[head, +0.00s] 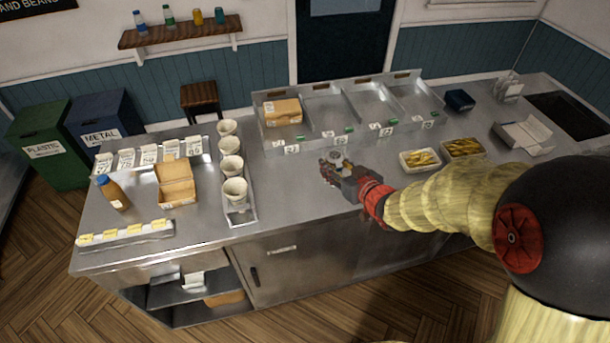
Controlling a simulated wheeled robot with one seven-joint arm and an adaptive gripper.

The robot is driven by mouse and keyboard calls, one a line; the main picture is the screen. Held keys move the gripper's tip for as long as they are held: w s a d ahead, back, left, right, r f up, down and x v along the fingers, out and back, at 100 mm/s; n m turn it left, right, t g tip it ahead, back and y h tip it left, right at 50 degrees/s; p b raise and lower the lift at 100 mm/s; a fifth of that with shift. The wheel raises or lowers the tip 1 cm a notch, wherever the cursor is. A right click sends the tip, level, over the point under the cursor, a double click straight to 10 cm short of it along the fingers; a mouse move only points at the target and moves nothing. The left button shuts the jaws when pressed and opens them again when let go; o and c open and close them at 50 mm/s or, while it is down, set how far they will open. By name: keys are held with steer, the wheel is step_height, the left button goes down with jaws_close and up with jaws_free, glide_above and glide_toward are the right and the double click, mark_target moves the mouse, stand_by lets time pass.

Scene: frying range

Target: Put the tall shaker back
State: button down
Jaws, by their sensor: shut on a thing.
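My gripper (331,171) is over the middle of the steel counter, in front of the divided steel rack. It is shut on a small metallic thing with a round pale top (336,157), which I take to be the tall shaker. Most of its body is hidden by the fingers. I cannot tell whether its base touches the counter. No other shaker can be made out.
The divided rack (328,141) with a carton (282,111) stands behind my gripper. A row of paper cups (234,190) in a tray is to the left. Two trays of fries (420,160) are to the right. Bare counter (295,195) lies between cups and gripper.

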steer(key=shift+w+a+f+b, duration=0.35)
steer(key=shift+w+a+f, duration=0.95)
steer(key=shift+f, duration=0.6)
steer(key=shift+w+a+f+b, duration=0.4)
steer(key=shift+w+a+f, duration=0.85)
steer(key=shift+f, duration=0.7)
steer(key=shift+w+a+f+b, duration=0.35)
steer(key=shift+w+a+f, duration=0.95)
steer(key=shift+f, duration=0.6)
steer(key=shift+s+a, duration=0.15)
steer(key=shift+f, duration=0.2)
steer(key=c, duration=1.3)
jaws_free()
steer(key=shift+c, duration=0.2)
steer(key=shift+o, duration=0.6)
steer(key=shift+r, duration=0.1)
